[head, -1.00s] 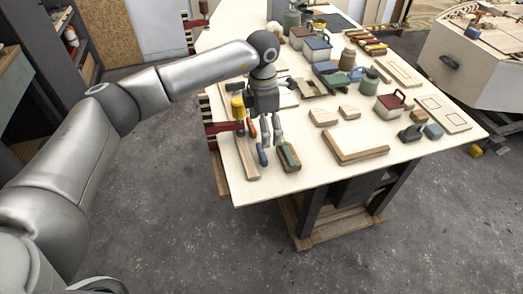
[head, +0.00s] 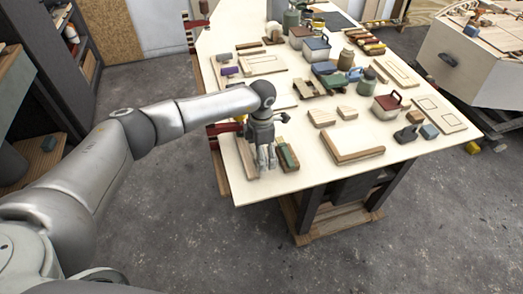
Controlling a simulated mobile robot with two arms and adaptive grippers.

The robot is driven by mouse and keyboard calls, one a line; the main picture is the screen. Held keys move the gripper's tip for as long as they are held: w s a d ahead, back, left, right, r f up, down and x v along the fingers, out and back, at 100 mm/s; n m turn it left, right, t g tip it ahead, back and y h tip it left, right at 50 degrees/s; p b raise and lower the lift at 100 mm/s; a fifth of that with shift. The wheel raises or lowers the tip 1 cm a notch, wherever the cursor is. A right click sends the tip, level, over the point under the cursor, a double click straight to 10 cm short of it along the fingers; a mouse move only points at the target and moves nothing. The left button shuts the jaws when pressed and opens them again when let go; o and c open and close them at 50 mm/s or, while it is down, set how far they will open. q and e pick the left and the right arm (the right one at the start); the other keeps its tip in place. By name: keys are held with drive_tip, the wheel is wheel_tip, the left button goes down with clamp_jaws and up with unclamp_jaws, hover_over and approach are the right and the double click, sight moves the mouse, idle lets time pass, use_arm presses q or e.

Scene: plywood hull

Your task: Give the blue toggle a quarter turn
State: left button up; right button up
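My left gripper (head: 266,166) points down over the near left corner of the work table, at the wooden strip (head: 246,160). Its fingers are close together, and I cannot tell whether they are open or shut on something. I cannot make out the blue toggle now; the gripper and its fingers cover the spot where a blue handle showed earlier. My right gripper is not in view.
A green-topped wooden block (head: 287,157) lies just right of the fingers. A pale board (head: 352,143) lies farther right. Boxes, jars and blocks crowd the far side of the table (head: 300,180). The near edge is close to the gripper.

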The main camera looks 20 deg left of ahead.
use_arm(q)
drive_tip(key=c, duration=1)
drive_tip(key=shift+n, duration=0.3)
drive_tip(key=n+b, duration=0.1)
drive_tip(key=n, duration=0.1)
drive_tip(key=shift+n+b, duration=0.4)
drive_tip(key=n+b, duration=0.1)
drive_tip(key=n, duration=0.3)
drive_tip(key=shift+n+b, duration=0.3)
drive_tip(key=n+b, duration=0.1)
drive_tip(key=n, duration=0.3)
drive_tip(key=shift+n, duration=0.3)
drive_tip(key=n+b, duration=0.1)
drive_tip(key=n, duration=0.3)
drive_tip(key=shift+n, duration=0.3)
